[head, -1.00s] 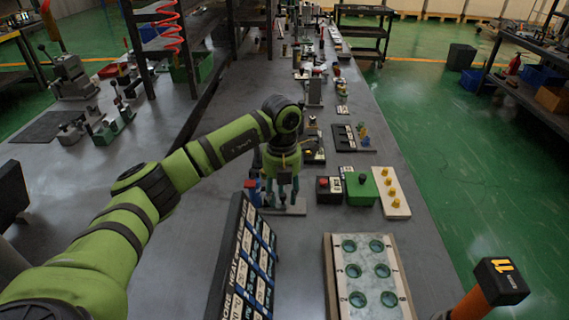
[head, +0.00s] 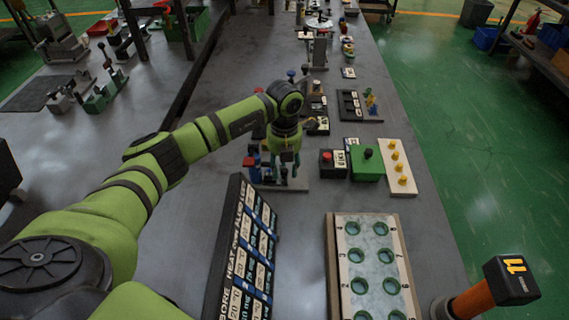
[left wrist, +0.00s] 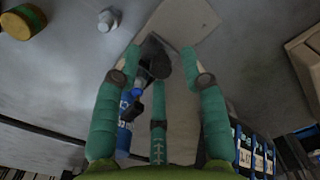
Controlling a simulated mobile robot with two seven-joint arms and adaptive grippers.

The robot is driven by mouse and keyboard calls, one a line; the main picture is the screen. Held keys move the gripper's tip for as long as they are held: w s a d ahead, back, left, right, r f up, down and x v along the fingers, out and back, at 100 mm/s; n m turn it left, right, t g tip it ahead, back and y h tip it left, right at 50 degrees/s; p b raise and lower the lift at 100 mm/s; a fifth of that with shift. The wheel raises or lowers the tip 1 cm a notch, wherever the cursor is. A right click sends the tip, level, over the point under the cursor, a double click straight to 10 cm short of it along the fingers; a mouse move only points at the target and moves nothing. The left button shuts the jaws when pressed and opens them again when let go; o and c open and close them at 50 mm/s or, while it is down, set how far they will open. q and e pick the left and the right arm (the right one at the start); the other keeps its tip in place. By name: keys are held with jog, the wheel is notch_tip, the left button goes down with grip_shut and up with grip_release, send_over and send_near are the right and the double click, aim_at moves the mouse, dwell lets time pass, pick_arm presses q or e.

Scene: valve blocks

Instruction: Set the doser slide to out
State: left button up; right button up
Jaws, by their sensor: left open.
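I cannot tell whether a finger touches the knob. Blue parts (left wrist: 126,108) stand beside it to the left; a small unit with red and blue tops (head: 251,168) shows beside the gripper in the head view. The doser slide cannot be clearly told apart; the fingers partly hide this fixture. My right gripper is not in view.
A slanted label board (head: 228,235) stands close in front of the gripper. A tray with round green-rimmed holes (head: 336,262) lies to its right. A red button box (head: 327,163), a green box (head: 367,168) and a board with yellow knobs (head: 401,181) stand right of the plate.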

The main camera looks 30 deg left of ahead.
pick_arm(q)
grip_shut()
jog(key=d+b, duration=0.1)
jog(key=w+d+b, duration=0.1)
jog(key=d, duration=0.1)
jog(key=w+d, duration=0.1)
jog(key=shift+w+d+b, duration=0.15)
jog(key=shift+d+b, duration=0.15)
jog(key=shift+b, duration=0.1)
jog(key=shift+w+d, duration=0.1)
jog(key=shift+d, duration=0.2)
jog(key=shift+r, duration=0.2)
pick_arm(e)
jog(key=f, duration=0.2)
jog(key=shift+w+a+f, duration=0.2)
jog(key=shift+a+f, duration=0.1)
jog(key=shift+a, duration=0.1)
pick_arm(q)
jog(key=shift+c, duration=0.4)
grip_release()
jog(key=shift+o, duration=0.4)
jog(key=shift+w+d+f, duration=0.1)
notch_tip(320, 180, up, 12)
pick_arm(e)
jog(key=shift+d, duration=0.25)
